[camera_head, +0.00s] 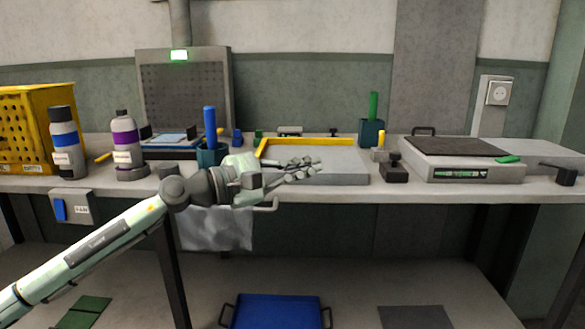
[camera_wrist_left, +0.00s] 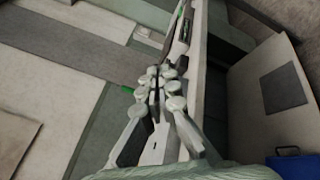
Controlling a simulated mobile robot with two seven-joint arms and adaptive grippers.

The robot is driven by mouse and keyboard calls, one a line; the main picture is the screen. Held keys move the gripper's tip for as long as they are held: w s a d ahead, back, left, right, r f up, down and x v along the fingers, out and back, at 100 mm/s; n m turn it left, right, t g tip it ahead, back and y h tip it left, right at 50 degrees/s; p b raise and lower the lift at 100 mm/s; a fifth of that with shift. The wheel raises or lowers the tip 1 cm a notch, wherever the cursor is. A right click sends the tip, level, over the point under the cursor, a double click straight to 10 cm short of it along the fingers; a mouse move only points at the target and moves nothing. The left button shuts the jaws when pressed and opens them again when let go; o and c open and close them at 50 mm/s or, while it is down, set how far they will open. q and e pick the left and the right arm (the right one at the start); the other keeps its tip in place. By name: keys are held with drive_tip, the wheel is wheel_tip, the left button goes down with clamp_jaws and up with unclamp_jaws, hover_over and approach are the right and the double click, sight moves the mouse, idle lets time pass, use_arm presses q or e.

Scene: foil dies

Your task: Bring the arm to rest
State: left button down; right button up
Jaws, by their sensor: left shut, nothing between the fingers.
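My left arm comes in from the left in the head view. Its gripper (camera_head: 303,168) is in front of the grey plate (camera_head: 340,179) on the bench, pointing right, and overlaps the plate in the picture. The fingers are shut with nothing between them. In the left wrist view the same fingers (camera_wrist_left: 157,78) lie close together, pointing along the bench edge. I cannot tell the exact gap between the gripper and the bench. My right gripper is in neither view.
Two bottles (camera_head: 126,145), a yellow crate (camera_head: 36,128) and a teal cup with a blue-handled tool (camera_head: 210,128) stand on the bench at left. A flat grey device (camera_head: 470,172) stands at right. A blue tray (camera_head: 275,312) is on the lower shelf.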

use_arm(q)
drive_tip(key=s+a+f+m+t+y, duration=0.1)
drive_tip(key=a+f+m+t+y, duration=0.3)
drive_tip(key=a+f+m+y, duration=0.65)
drive_tip(key=s+a+f+m+t+y, duration=0.1)
drive_tip(key=a+f+m+t+y, duration=0.4)
drive_tip(key=a+f+m, duration=0.9)
drive_tip(key=s+a+f+n+g+y, duration=0.1)
drive_tip(key=s+a+f+n+g, duration=0.15)
drive_tip(key=s+f, duration=0.4)
drive_tip(key=s+a+f+n+g+y, duration=0.15)
drive_tip(key=s+f+g, duration=0.25)
drive_tip(key=f, duration=0.6)
drive_tip(key=s+f+n+g, duration=0.3)
drive_tip(key=s+f, duration=0.3)
drive_tip(key=s, duration=0.4)
drive_tip(key=s+a+f+n+g, duration=0.1)
drive_tip(key=s+f+n+g, duration=0.2)
drive_tip(key=s, duration=0.8)
wheel_tip(320, 180, down, 3)
drive_tip(key=shift+s+r+g, duration=0.1)
drive_tip(key=shift+s+g, duration=0.05)
drive_tip(key=shift+g, duration=0.7)
drive_tip(key=shift+a+n, duration=0.1)
drive_tip(key=shift+n, duration=0.15)
